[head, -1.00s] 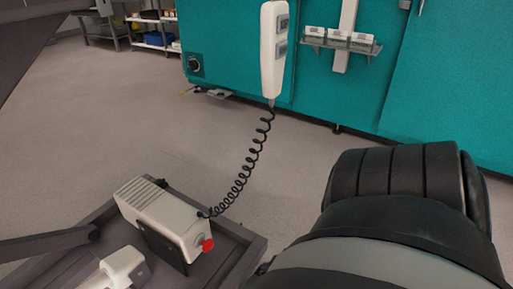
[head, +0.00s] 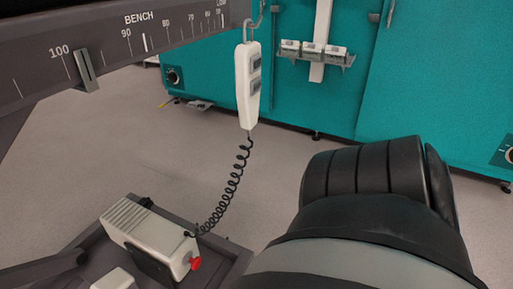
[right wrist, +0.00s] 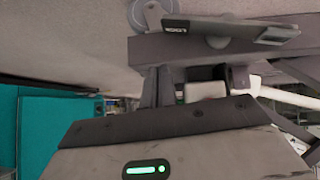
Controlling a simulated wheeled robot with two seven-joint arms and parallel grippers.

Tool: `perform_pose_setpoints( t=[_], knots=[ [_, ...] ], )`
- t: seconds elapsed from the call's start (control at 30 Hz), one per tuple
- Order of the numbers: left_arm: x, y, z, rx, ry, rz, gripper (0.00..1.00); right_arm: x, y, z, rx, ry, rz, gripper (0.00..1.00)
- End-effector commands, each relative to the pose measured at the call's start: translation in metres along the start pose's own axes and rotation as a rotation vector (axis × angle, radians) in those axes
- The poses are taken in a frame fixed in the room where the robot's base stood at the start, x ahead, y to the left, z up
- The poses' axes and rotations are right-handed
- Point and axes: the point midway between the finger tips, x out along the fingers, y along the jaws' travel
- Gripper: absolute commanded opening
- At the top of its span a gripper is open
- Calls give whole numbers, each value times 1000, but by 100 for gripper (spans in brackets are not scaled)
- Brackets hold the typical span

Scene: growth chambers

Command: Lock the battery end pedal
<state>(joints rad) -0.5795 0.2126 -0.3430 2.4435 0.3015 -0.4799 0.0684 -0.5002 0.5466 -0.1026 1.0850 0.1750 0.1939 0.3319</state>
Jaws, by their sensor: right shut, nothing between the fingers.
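The pedal (right wrist: 240,32), a grey metal bar with a light LOCK label that appears upside down, shows at the top of the right wrist view. It sits beside a caster wheel (right wrist: 143,14) and against a dark frame beam (right wrist: 200,48). My right gripper (right wrist: 158,72) is shut and empty, its fingertips at the lower edge of that beam, left of and below the pedal in the picture. I cannot tell whether the tips touch the beam. The head view shows neither the pedal nor my grippers; my right arm fills its lower right.
A pale battery box (head: 150,232) with a red button (head: 195,263) sits on the dark frame. Teal chambers (head: 300,100) stand behind; open floor lies between.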

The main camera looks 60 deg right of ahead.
Motion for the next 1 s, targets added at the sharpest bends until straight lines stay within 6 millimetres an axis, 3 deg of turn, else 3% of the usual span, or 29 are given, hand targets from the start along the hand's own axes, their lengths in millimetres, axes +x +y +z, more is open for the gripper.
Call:
perform_pose_setpoints(
  t=[0.03,0.1,0.33,1.0],
  knots=[
    [-2,0,-4,26,-20,-15,0,-17,4,-4,0,1,0,0],
    [-4,-2,-2,61,-43,-34,0,-31,7,-3,-1,0,0,0],
    [-6,-9,5,128,-93,-71,0,-61,15,-1,-1,4,-1,0],
    [-7,-12,9,142,-106,-79,0,-66,16,0,0,6,-1,0]
  ],
)
